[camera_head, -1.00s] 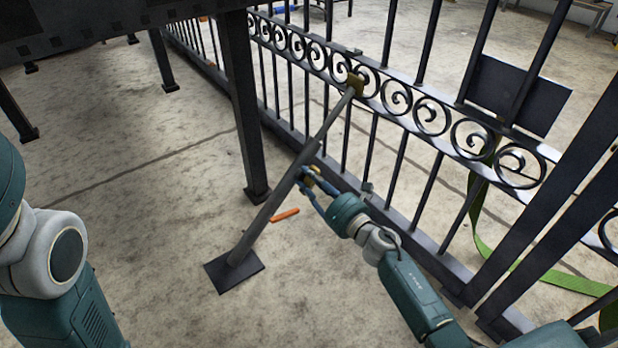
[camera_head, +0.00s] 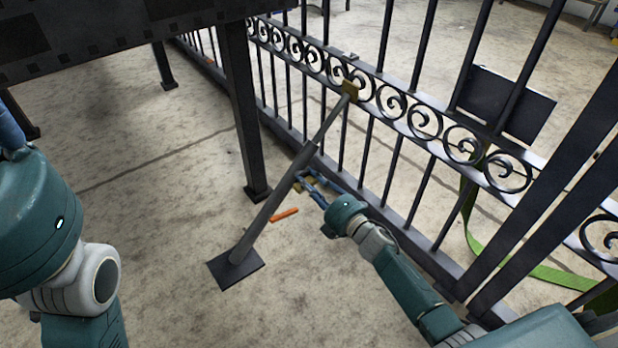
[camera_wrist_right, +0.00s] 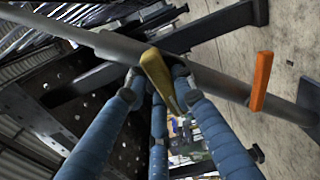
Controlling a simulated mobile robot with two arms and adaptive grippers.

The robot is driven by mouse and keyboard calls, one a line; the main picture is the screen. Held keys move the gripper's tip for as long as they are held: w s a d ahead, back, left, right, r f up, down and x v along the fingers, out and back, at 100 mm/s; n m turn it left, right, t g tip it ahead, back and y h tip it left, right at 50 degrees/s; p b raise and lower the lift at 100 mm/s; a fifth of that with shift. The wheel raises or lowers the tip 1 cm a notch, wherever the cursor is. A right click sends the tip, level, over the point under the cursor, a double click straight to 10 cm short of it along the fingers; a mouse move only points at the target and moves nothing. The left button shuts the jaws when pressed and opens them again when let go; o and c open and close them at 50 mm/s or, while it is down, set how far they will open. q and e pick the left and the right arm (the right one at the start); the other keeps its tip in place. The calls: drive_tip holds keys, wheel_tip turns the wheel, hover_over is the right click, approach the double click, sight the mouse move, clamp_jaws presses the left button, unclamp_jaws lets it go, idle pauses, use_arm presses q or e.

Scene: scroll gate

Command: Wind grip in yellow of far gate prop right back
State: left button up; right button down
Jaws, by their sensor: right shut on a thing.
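The grey prop (camera_head: 276,205) leans from a dark base plate (camera_head: 236,270) on the floor up to a yellow-brown bracket (camera_head: 350,90) on the gate (camera_head: 408,115). The yellow grip (camera_wrist_right: 158,78) sticks out from the prop in the right wrist view. My right gripper (camera_head: 307,183) has its blue fingers at the prop's middle, shut on the yellow grip. An orange bar (camera_wrist_right: 262,80) shows farther along the prop; in the head view it lies beside the prop (camera_head: 285,215). My left gripper (camera_head: 10,128) shows only partly at the left edge, its jaws cut off.
A dark steel post (camera_head: 243,110) stands left of the prop, under a dark beam (camera_head: 110,40). Dark posts (camera_head: 560,200) and a green strap (camera_head: 500,250) are at the right by the gate.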

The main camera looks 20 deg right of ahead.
drive_tip(key=shift+d+f+m+p, duration=0.15)
drive_tip(key=shift+m+p, duration=0.3)
drive_tip(key=shift+m, duration=0.85)
drive_tip(key=c, duration=1.4)
unclamp_jaws()
drive_tip(key=shift+c, duration=0.2)
drive_tip(key=v, duration=1.2)
